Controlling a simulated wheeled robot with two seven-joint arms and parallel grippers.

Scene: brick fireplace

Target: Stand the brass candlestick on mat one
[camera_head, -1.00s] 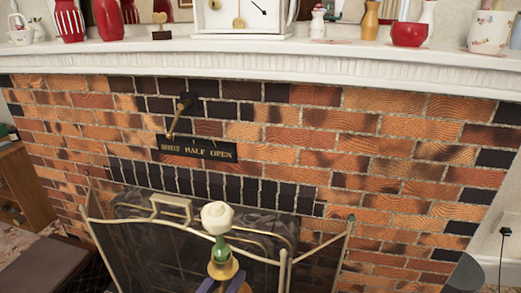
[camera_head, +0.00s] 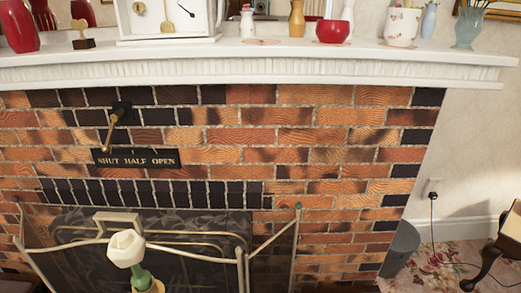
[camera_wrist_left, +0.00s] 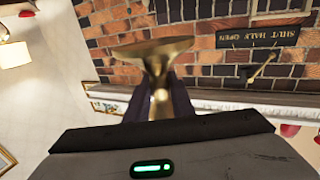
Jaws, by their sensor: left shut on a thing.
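The brass candlestick (camera_wrist_left: 155,50) is between the dark fingers of my left gripper (camera_wrist_left: 161,100) in the wrist view. Its wide flared end points away from the gripper body, and its other end is hidden. A thin reddish mat (camera_head: 262,42) lies bare on the white mantelpiece. Another mat (camera_head: 398,46) lies under a flowered cup. I cannot read which is mat one. My right gripper is not in view.
The mantelpiece (camera_head: 250,72) carries a white clock (camera_head: 165,18), a red bowl (camera_head: 332,31), a flowered cup (camera_head: 401,24) and several vases. A metal fireguard (camera_head: 200,240) stands before the brick hearth. A dark-legged piece of furniture (camera_head: 490,255) stands at right.

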